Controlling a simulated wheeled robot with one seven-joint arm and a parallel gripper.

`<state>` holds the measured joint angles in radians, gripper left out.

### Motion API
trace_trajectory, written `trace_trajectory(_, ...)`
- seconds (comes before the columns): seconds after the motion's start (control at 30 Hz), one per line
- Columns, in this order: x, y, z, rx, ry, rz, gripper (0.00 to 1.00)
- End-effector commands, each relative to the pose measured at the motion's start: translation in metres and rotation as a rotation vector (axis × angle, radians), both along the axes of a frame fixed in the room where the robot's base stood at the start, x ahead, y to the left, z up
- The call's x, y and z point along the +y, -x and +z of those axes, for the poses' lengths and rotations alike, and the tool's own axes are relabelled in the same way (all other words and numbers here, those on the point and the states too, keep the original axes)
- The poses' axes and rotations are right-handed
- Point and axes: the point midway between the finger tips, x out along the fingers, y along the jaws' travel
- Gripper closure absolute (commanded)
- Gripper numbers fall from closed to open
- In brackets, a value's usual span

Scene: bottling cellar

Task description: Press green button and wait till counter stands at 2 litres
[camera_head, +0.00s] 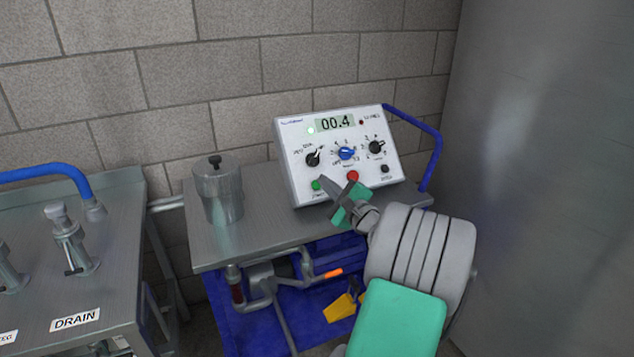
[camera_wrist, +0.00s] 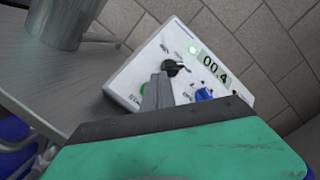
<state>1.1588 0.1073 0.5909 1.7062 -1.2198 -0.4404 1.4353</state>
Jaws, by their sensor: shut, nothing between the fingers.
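The white control box (camera_head: 291,146) stands on a metal table, tilted in the picture. Its counter (camera_head: 336,122) reads 00.4, and the counter also shows in the wrist view (camera_wrist: 214,68). A small light beside the counter glows green-white. The green button (camera_head: 316,185) is at the lower left of the panel; it also shows in the wrist view (camera_wrist: 143,88), partly near the fingers. The red button (camera_head: 352,176) is to its right. My gripper (camera_head: 325,181) is shut and empty, its tips just in front of the panel beside the green button. I cannot tell whether they touch the panel.
A lidded metal pot (camera_head: 219,193) stands left of the box on the metal table (camera_head: 262,236). A second bench with taps and a DRAIN label (camera_head: 75,319) is at left. A large steel wall (camera_head: 545,150) closes the right side.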

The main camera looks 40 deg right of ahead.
Motion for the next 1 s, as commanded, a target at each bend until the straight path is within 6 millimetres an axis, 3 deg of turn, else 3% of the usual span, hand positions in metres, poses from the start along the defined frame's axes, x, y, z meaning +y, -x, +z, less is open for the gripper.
trace_trajectory(0.3, 0.006, 0.021, 0.021, 0.001, 0.0, -0.001, 1.0)
trace_trajectory(1.0, 0.01, 0.019, 0.021, 0.008, 0.009, 0.008, 1.0)
